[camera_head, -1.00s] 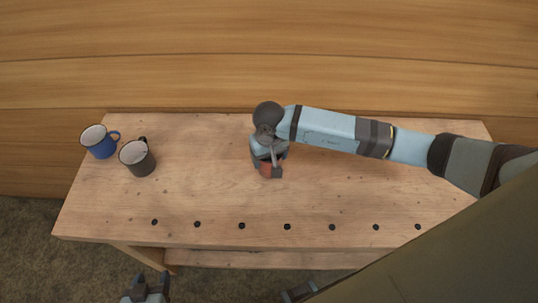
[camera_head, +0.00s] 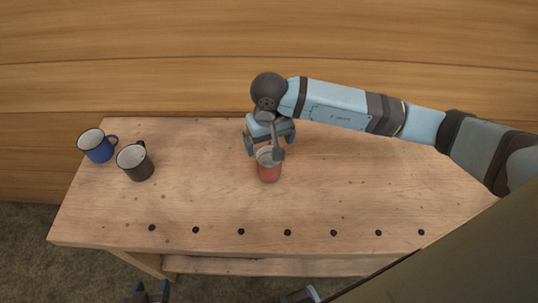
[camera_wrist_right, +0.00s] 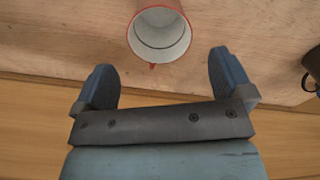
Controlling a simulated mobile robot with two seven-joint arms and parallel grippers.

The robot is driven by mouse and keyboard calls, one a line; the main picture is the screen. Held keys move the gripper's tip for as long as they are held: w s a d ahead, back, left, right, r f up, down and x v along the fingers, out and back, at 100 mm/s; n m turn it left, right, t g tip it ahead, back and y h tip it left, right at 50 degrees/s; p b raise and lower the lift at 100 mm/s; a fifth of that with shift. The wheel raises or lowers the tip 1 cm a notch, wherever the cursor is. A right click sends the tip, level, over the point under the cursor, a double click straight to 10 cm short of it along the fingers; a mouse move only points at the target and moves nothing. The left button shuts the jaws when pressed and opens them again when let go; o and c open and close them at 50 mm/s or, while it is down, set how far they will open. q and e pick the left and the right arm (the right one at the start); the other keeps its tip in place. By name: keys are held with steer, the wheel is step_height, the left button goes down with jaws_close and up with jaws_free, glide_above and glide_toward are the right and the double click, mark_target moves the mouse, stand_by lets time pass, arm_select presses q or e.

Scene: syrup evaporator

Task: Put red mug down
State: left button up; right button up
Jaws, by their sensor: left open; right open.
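The red mug (camera_head: 269,172) stands upright on the wooden table, near the middle, its pale inside showing. In the right wrist view the red mug (camera_wrist_right: 160,35) shows its open rim, just beyond the fingertips and apart from both fingers. My right gripper (camera_head: 268,146) is open and empty at the wall side of the mug; its two fingers are spread in the wrist view (camera_wrist_right: 161,72). The mug's handle is not clearly seen. My left gripper (camera_head: 148,292) is partly in view at the bottom edge, below the table front, open and empty.
A blue mug (camera_head: 98,147) and a dark grey mug (camera_head: 136,164) stand at the table's left end. The wooden table (camera_head: 370,190) has a row of dark holes along its front edge and is clear right of the red mug. A plank wall (camera_head: 200,60) rises behind it.

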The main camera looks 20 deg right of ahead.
step_height(320, 180, up, 3)
steer(key=shift+f, duration=0.2)
steer(key=shift+r, duration=0.35)
steer(key=c, duration=0.3)
steer(key=shift+w+a+r, duration=0.1)
steer(key=shift+w+r, duration=0.2)
steer(key=c, duration=0.3)
steer(key=w+m, duration=0.1)
steer(key=w, duration=0.1)
steer(key=w+r+h, duration=0.1)
steer(key=w, duration=0.1)
steer(key=w+m, duration=0.1)
steer(key=w, duration=0.1)
steer(key=shift+d+r+m+p, duration=0.3)
steer(key=shift+r, duration=0.05)
steer(key=c, duration=0.5)
steer(key=shift+o, duration=0.2)
steer(key=p, duration=0.4)
glide_above(270, 161)
steer(key=w+d, duration=0.1)
steer(key=w, duration=0.2)
step_height(270, 161, down, 13)
steer(key=shift+r, duration=0.2)
steer(key=shift+f, duration=0.45)
